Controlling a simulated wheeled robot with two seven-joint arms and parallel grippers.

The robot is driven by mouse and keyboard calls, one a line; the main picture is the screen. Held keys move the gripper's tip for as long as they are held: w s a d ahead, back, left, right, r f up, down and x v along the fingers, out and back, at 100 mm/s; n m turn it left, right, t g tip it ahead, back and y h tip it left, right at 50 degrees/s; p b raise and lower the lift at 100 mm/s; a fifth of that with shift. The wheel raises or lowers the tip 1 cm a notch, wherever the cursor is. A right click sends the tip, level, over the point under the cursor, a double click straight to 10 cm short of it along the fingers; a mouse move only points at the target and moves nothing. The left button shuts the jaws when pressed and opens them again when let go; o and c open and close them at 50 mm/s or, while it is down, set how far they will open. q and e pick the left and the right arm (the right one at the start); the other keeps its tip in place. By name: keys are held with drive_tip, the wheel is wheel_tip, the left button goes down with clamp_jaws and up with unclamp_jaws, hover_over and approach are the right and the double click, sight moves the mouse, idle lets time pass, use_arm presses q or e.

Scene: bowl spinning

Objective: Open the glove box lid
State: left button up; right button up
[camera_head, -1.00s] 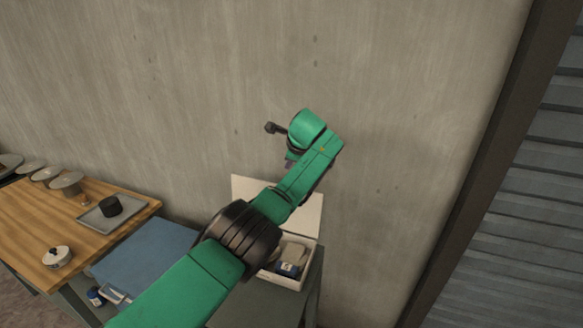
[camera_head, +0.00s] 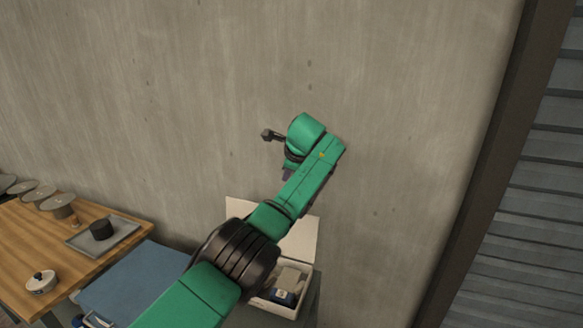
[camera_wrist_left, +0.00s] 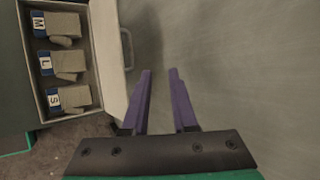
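The white glove box (camera_head: 281,309) stands behind and below my left arm in the head view. Its lid (camera_head: 302,237) stands up, open, at the wall side. In the left wrist view the box (camera_wrist_left: 31,88) holds grey glove packs (camera_wrist_left: 67,64) with blue labels marked M, L and S; the lid (camera_wrist_left: 107,52) with a handle (camera_wrist_left: 128,48) is at its right. My left gripper (camera_wrist_left: 159,72) is open and empty, its purple fingers apart, beside the lid and not visibly touching it. In the head view, the arm mostly hides it; a purple bit shows. My right gripper is out of view.
A wooden table (camera_head: 68,262) at left carries a grey tray (camera_head: 105,237) with a black round object, several discs and a small lidded pot (camera_head: 41,282). A blue surface (camera_head: 140,279) lies beside it. A concrete wall stands behind; a shutter (camera_head: 540,200) is at right.

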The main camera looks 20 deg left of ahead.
use_arm(q)
drive_tip(key=b+v, duration=0.4)
drive_tip(key=v, duration=0.9)
drive_tip(key=shift+b, duration=0.35)
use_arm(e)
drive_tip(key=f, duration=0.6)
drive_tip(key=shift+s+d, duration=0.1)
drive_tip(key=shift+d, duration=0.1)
use_arm(q)
drive_tip(key=shift+d, duration=0.1)
